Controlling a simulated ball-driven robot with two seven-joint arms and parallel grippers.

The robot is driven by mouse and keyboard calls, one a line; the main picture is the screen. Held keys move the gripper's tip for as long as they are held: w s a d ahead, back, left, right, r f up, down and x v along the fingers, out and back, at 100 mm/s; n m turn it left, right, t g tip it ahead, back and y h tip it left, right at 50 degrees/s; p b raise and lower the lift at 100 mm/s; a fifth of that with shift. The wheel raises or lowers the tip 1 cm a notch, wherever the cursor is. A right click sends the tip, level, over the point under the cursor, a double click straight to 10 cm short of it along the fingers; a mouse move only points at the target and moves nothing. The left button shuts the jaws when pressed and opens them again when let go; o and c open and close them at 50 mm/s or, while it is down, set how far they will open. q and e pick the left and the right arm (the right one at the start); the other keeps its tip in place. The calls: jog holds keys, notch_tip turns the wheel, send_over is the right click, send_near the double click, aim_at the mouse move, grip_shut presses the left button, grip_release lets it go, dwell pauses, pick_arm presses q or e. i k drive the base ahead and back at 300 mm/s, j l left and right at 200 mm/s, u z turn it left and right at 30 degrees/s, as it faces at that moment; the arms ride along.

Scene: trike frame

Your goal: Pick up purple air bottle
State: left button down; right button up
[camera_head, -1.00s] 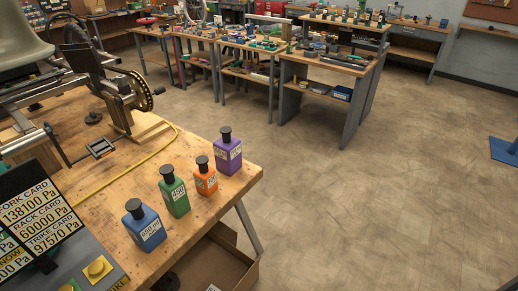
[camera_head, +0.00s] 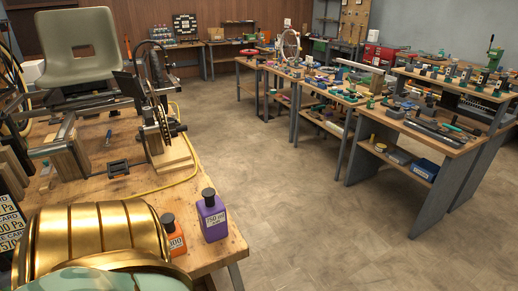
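The purple air bottle (camera_head: 212,217) stands upright on the right front corner of the wooden workbench (camera_head: 203,258). It has a black cap and a white label. An orange bottle (camera_head: 176,241) stands just left of it, partly hidden by a large gold and pale green part of my own arm at the lower left. The green and blue bottles are not visible. Neither gripper's fingers are in view.
The trike frame (camera_head: 95,100) with its grey seat (camera_head: 72,46) stands on the bench behind the bottles. A yellow cable (camera_head: 172,188) lies on the bench. Parts tables (camera_head: 440,140) stand at right, with open floor between.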

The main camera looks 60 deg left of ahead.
aim_at(212, 212)
jog(key=i+u, duration=0.2)
jog(key=i, duration=0.25)
jog(key=i+l+u, duration=0.2)
jog(key=i, duration=0.25)
jog(key=i+u, duration=0.2)
jog(key=u, duration=0.3)
jog(key=i+l+u, duration=0.1)
jog(key=u, duration=0.4)
jog(key=i+l+u, duration=0.2)
jog(key=u, duration=0.3)
jog(key=i, duration=0.1)
